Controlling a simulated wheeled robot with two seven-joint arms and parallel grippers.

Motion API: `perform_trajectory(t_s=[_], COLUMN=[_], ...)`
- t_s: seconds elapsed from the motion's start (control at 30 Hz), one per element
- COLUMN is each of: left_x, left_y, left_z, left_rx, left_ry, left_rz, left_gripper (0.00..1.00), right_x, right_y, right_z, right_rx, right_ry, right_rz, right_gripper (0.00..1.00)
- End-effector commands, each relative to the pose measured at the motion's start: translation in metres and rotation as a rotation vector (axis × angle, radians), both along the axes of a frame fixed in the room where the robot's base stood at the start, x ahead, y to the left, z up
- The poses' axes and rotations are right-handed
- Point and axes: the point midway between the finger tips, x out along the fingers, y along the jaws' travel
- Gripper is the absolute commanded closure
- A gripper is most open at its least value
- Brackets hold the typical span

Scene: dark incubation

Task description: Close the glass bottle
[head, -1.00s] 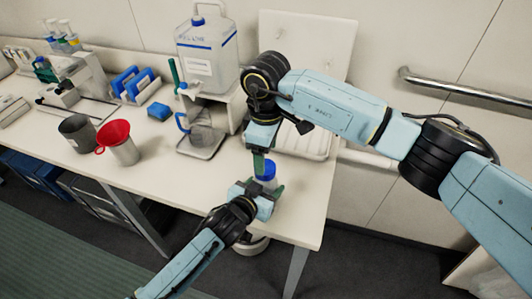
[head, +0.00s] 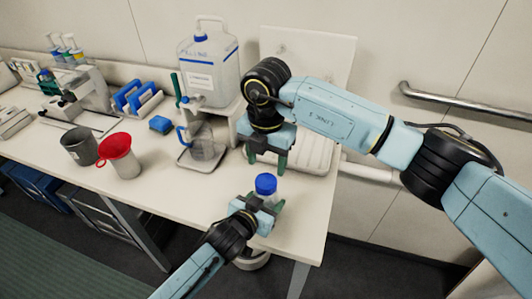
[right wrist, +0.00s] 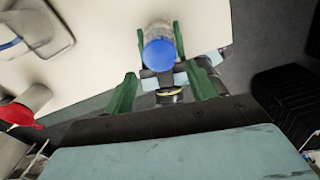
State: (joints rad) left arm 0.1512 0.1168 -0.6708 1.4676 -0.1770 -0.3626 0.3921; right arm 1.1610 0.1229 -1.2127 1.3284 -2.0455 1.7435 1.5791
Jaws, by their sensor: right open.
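The glass bottle (right wrist: 158,24) is clear and has a blue cap on its top (head: 266,184). It is near the table's front right edge. My left gripper (head: 264,205) has its green fingers on both sides of the bottle and looks closed on it. These fingers also show beside the bottle in the right wrist view. My right gripper (head: 267,164) is open and empty, above and behind the cap in the head view. In the right wrist view its fingers (right wrist: 163,84) are apart, with the cap (right wrist: 160,54) beyond them. The bottle's lower part is mostly hidden by my left gripper.
A large clear carboy (head: 208,65) stands at the back, with a beaker (head: 204,142) under its tap. A grey cup (head: 80,147) and a metal cup with a red funnel (head: 117,145) stand to the left. The white table (head: 180,190) is clear at the front middle.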

Motion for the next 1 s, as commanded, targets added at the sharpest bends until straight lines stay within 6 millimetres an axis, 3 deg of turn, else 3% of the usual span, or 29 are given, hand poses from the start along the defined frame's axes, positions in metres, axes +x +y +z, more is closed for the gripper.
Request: perform_trajectory(t_s=[0.6,0.8,1.0], left_x=[-0.001,-0.001,-0.001], left_y=[0.000,0.000,0.000], left_z=[-0.002,-0.002,-0.002], left_rx=[0.003,0.003,0.003], left_ry=[0.003,0.003,0.003], left_rz=[0.000,0.000,0.000], left_gripper=[1.00,1.00,1.00], right_x=[0.000,0.000,0.000], right_y=[0.001,0.001,0.001], right_z=[0.014,0.017,0.017], right_rx=[0.000,-0.001,-0.001], right_ry=[-0.001,-0.001,-0.001], right_rz=[1.116,1.307,1.358], right_gripper=[0.44,0.44,0.44])
